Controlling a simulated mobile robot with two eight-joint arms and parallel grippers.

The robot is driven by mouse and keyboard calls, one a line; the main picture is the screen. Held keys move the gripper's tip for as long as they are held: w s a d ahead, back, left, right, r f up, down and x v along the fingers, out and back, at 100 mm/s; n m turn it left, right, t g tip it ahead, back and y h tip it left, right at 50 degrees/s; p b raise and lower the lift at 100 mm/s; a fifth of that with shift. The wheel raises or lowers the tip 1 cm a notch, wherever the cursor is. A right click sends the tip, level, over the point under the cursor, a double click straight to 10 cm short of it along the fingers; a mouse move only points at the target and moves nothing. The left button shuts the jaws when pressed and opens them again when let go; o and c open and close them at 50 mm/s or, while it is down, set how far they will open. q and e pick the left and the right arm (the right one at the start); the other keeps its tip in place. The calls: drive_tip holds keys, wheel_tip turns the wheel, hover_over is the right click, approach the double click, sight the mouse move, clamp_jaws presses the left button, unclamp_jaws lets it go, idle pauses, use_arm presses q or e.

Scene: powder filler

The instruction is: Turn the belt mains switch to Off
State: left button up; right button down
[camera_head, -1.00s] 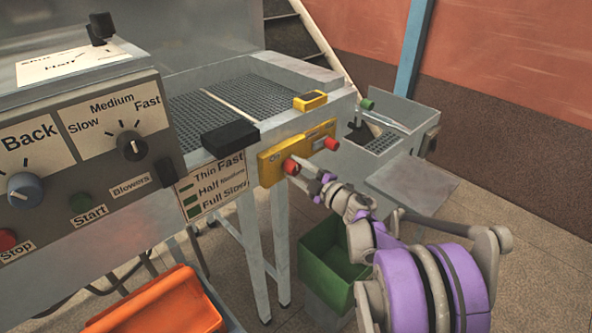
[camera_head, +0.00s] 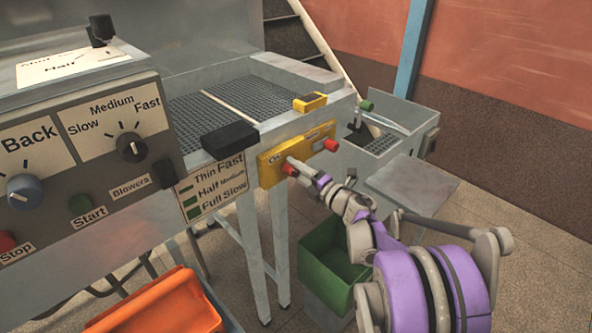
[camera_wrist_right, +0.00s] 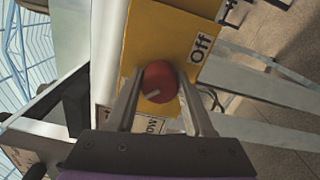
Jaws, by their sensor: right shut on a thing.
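The yellow switch panel (camera_head: 268,176) is on the front end of the belt frame and carries two red knobs. My right gripper (camera_head: 298,166) is shut on the left red knob (camera_head: 289,170). In the right wrist view the red knob (camera_wrist_right: 160,82) sits between both fingertips of the right gripper (camera_wrist_right: 161,90). A short pale mark shows on the knob's lower left, on the side away from the "Off" label (camera_wrist_right: 200,47). Another label below the knob is partly hidden by the gripper. The other red knob (camera_head: 331,145) is untouched. My left gripper is not in view.
A black box (camera_head: 230,139) sits left of the panel, and a yellow block (camera_head: 310,102) sits above it. A green bin (camera_head: 327,262) stands below my right arm. An orange tray (camera_head: 160,305) is at the bottom left. The control box (camera_head: 85,150) is at left.

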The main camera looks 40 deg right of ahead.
idle(0.5)
drive_tip(key=shift+c, duration=1.5)
unclamp_jaws()
drive_tip(key=s, duration=1.1)
drive_tip(key=shift+d, duration=0.45)
drive_tip(key=shift+w, duration=0.1)
